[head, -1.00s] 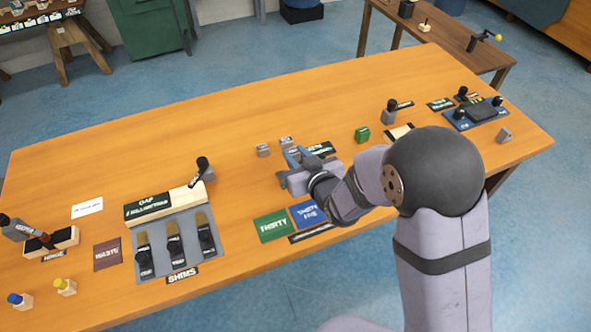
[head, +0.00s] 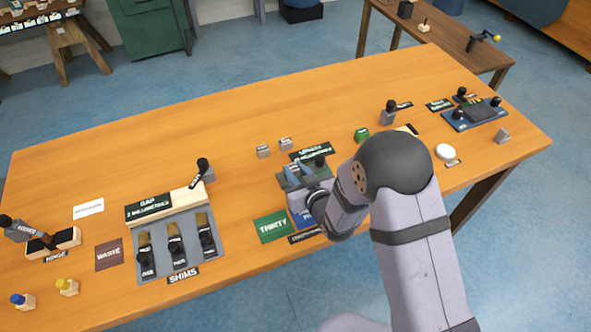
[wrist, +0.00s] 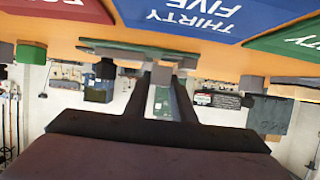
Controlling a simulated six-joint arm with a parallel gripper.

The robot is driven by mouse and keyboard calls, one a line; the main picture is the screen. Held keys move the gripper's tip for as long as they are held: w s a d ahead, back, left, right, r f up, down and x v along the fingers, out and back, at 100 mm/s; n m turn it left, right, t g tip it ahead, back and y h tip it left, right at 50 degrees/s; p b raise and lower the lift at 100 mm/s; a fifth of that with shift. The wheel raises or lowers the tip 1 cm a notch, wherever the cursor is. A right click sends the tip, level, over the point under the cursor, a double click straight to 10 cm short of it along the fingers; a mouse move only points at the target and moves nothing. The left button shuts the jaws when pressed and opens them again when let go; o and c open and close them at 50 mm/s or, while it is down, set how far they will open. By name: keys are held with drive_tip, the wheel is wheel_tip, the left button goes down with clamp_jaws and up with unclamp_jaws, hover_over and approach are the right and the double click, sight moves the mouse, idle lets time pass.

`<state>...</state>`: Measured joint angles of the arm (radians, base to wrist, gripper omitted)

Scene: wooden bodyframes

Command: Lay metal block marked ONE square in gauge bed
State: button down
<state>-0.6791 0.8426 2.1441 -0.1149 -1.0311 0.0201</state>
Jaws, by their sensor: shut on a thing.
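My gripper (head: 297,173) is low over the middle of the table. In the wrist view my gripper (wrist: 161,80) is shut on a small grey metal block (wrist: 161,74); its mark cannot be read. A flat grey-green fixture (head: 285,183) with a black knob, seemingly the gauge bed, lies under the gripper, partly hidden by it. The fixture's plate shows close by the fingertips in the wrist view (wrist: 125,51). Whether the block touches it, or lies square, I cannot tell. Two other small metal blocks (head: 263,152) (head: 285,143) stand behind and left of the gripper.
Green THIRTY (head: 271,227) and blue THIRTY FIVE (wrist: 195,15) mats lie in front of the fixture. The shim tray (head: 215,240) and gap gauge (head: 160,205) stand left. A green block (head: 361,135) and white disc (head: 445,151) lie right. The table's back left is clear.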

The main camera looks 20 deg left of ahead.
drive_tip(key=shift+f+b, duration=0.4)
drive_tip(key=shift+b, duration=0.05)
drive_tip(key=shift+f, duration=0.2)
drive_tip(key=c, duration=1.5)
unclamp_jaws()
drive_tip(key=shift+r, duration=0.1)
